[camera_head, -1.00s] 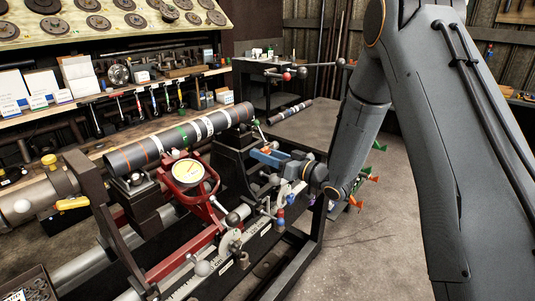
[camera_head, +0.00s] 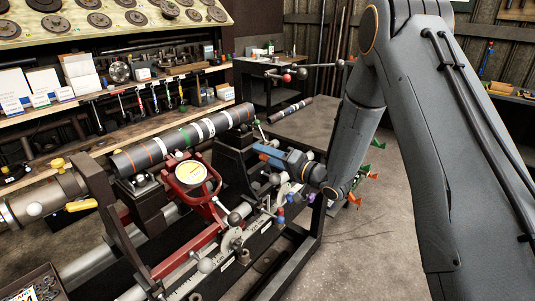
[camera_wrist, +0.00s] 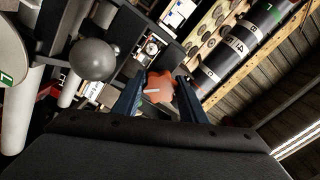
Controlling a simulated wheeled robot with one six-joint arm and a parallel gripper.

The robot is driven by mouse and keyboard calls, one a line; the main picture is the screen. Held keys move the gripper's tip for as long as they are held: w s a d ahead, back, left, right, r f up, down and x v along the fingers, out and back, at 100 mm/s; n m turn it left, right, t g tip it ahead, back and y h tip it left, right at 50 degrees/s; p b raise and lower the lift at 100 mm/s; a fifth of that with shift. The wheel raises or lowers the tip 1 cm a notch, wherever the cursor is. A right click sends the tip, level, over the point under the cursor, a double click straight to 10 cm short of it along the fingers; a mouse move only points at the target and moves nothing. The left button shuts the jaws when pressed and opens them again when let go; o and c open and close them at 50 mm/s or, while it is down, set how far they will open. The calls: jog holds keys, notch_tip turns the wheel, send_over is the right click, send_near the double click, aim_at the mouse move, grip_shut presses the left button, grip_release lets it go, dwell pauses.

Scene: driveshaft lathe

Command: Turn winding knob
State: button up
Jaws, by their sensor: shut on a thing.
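The winding knob is an orange, lobed knob (camera_wrist: 160,88) with a white mark, in the middle of the wrist view. The two dark blue fingers of my gripper (camera_wrist: 158,98) stand on either side of it and are shut on it. The striped dark driveshaft (camera_head: 185,138) lies along the lathe behind the gripper.
A grey ball handle (camera_wrist: 94,59) is close to the left finger in the wrist view. Several levers with coloured ends crowd the carriage below my gripper. A workbench (camera_head: 65,147) with tools runs behind the lathe. Open floor (camera_head: 370,225) lies to the right.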

jog(key=shift+a+r+m, duration=0.1)
jog(key=shift+a+m, duration=0.1)
jog(key=shift+m, duration=0.2)
jog(key=o, duration=1.1)
jog(key=shift+a, duration=0.1)
jog(key=shift+c, duration=0.2)
jog(key=shift+d, duration=0.2)
jog(key=shift+s+d, duration=0.25)
jog(key=shift+d, duration=0.15)
jog(key=b+v, duration=0.2)
jog(key=v, duration=0.4)
jog(key=shift+s+d, duration=0.3)
